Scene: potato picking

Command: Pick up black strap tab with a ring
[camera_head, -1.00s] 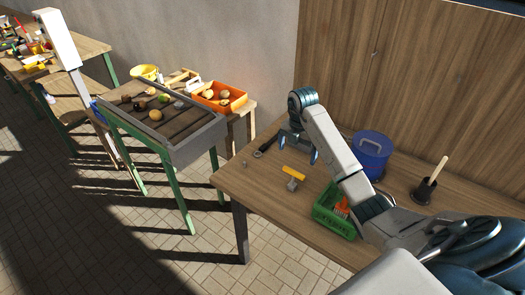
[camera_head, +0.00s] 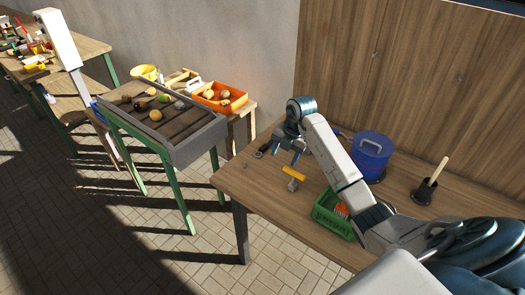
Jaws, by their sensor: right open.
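The black strap tab (camera_head: 260,153) lies on the wooden table near its far left edge. Only a small dark part of it shows beside my right gripper, and its ring cannot be made out clearly. My right gripper (camera_head: 285,157) is open, with its blue fingers pointing down, just to the right of the strap tab. Nothing shows between the fingers. The exact height of the fingertips above the table cannot be told. My left gripper is not in view.
On the table (camera_head: 255,187), a yellow-handled tool (camera_head: 293,173) lies just in front of the gripper. A green crate (camera_head: 332,222), a blue bucket (camera_head: 371,155) and a black plunger (camera_head: 424,191) stand further right. A sorting table (camera_head: 198,143) stands to the left.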

